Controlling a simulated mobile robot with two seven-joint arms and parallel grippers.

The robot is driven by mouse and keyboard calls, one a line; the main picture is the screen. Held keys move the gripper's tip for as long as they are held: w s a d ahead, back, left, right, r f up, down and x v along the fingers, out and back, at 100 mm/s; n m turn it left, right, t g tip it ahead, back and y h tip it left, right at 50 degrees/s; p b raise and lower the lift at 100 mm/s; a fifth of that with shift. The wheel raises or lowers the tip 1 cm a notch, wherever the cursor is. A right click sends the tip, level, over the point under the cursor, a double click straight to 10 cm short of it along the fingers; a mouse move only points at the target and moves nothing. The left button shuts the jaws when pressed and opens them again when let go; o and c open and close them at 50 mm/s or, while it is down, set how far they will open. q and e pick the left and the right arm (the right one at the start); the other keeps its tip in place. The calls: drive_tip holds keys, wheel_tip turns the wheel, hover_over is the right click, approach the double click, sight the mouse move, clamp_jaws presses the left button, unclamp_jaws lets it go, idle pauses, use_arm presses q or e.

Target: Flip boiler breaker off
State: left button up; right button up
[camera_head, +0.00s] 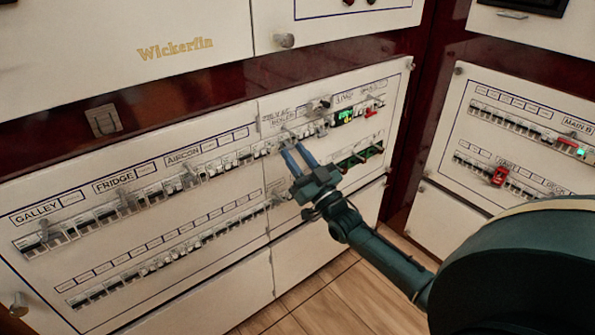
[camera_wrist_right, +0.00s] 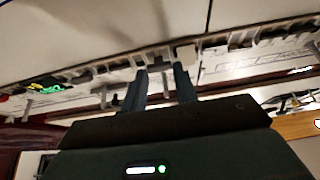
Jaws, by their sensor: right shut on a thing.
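The upper breaker row (camera_head: 215,165) runs across the white panel, with printed labels above it. A small label that seems to read BOILER (camera_head: 285,119) sits above the row's right part. My right gripper (camera_head: 294,148) reaches up to the row just below this label. Its two blue-grey fingers are shut on a small breaker lever, mostly hidden by the fingertips. In the right wrist view the fingertips (camera_wrist_right: 161,76) meet the underside of the row, with a pale part between them. Whether the lever is up or down cannot be told. My left gripper is not in view.
A lower breaker row (camera_head: 170,258) runs beneath. Green-lit displays (camera_head: 344,117) and a red switch (camera_head: 371,111) lie right of the gripper. Another panel at the right has a red part (camera_head: 499,176). The wooden floor (camera_head: 350,300) is clear.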

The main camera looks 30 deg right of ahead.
drive_tip(key=t+b, duration=0.1)
drive_tip(key=b, duration=0.1)
drive_tip(key=f+b, duration=0.1)
drive_tip(key=b, duration=0.1)
drive_tip(key=shift+w+f+t, duration=0.2)
drive_tip(key=shift+f+t, duration=0.1)
drive_tip(key=shift+t, duration=0.1)
drive_tip(key=shift+w+t+y+b, duration=0.1)
drive_tip(key=shift+t+y+b, duration=0.3)
drive_tip(key=shift+b, duration=0.6)
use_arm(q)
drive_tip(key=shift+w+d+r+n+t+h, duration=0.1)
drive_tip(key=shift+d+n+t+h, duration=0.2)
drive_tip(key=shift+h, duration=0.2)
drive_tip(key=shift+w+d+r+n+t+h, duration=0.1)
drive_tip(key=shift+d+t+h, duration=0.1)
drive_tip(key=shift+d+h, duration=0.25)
use_arm(e)
drive_tip(key=shift+r, duration=0.1)
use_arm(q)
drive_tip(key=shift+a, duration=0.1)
use_arm(e)
drive_tip(key=o, duration=1)
